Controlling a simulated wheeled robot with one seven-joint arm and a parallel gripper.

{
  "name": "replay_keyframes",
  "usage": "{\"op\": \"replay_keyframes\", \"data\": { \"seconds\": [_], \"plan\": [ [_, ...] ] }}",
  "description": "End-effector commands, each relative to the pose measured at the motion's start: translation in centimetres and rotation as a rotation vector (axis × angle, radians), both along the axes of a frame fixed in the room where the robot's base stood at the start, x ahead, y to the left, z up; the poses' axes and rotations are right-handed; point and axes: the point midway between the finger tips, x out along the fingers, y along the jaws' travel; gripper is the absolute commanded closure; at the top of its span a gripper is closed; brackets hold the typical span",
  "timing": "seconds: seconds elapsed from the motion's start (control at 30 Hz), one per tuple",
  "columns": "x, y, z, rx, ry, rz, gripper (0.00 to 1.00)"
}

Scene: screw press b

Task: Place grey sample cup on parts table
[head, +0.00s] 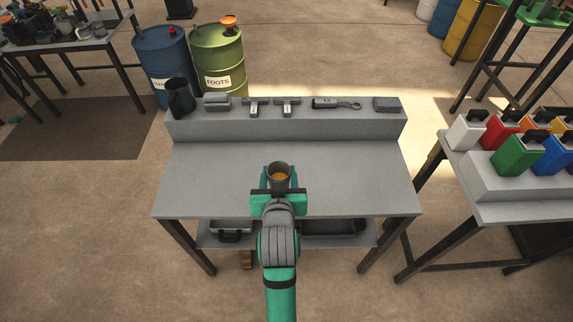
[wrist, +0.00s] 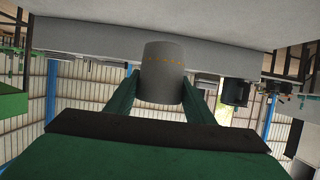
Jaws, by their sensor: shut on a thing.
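The grey sample cup (head: 279,172) is between the fingers of my green gripper (head: 278,182) in the head view, over the front middle part of the grey table. It looks upright, and something orange-brown shows inside it. The cup (wrist: 162,72) also shows in the wrist view, with a green finger on each side; my gripper (wrist: 160,95) is shut on it. The parts table (head: 210,180) has a wide bare top. I cannot tell whether the cup's base touches the tabletop.
A raised shelf (head: 290,125) along the table's back holds a dark jug (head: 180,98), two T-shaped tools, a wrench-like tool (head: 336,104) and grey blocks. The tabletop around the cup is clear. A table with coloured canisters (head: 518,152) stands right. Drums (head: 217,60) stand behind.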

Motion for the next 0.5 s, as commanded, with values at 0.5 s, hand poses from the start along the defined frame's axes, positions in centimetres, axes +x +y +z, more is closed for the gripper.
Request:
{"op": "replay_keyframes", "data": {
  "seconds": [0.5],
  "plan": [
    [9.8, -2.2, -5.9, 0.0, 0.003, -0.015, 0.77]
  ]
}}
